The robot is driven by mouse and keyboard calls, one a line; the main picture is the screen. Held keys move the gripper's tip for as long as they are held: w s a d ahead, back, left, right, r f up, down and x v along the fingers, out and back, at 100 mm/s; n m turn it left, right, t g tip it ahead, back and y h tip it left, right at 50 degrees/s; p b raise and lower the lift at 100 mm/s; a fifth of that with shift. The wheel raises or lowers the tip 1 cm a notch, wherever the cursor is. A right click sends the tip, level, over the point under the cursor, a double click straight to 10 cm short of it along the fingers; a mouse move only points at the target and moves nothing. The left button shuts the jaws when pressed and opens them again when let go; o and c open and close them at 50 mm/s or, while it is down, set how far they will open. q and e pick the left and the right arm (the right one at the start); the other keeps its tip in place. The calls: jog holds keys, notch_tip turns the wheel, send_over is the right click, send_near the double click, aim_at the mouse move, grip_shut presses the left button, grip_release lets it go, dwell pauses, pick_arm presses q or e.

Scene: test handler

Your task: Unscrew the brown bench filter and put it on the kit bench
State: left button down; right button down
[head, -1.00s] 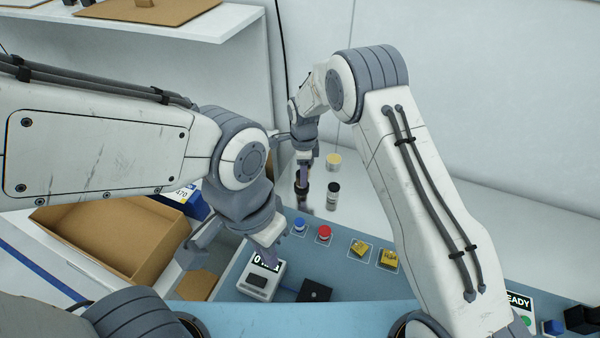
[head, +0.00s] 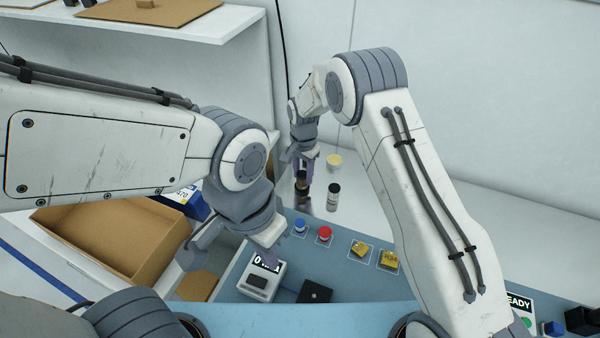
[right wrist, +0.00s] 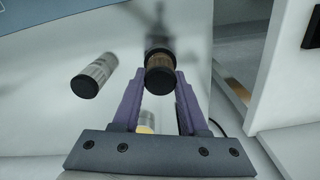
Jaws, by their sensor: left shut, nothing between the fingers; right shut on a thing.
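The brown bench filter (head: 302,190), a short cylinder with dark ends, is at the tip of my right gripper (head: 303,172), left of a similar pale filter. In the right wrist view the brown filter (right wrist: 160,72) is between the purple fingers of my right gripper (right wrist: 160,84), which is shut on it. Whether its lower end is still seated is hard to tell. My left gripper (head: 268,254) is shut and empty above the blue panel, close to a small display box. The kit bench cannot be identified with certainty.
A pale filter with a dark cap (head: 333,197) stands close right of the brown one, and a yellow-topped item (head: 334,160) behind. The blue panel (head: 345,285) carries buttons and yellow blocks. A cardboard box (head: 110,235) is at left, a white shelf (head: 170,32) above.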

jog(key=n, duration=0.6)
jog(key=shift+a, duration=0.15)
jog(key=n, duration=0.4)
jog(key=shift+n, duration=0.3)
jog(key=c, duration=0.7)
grip_release()
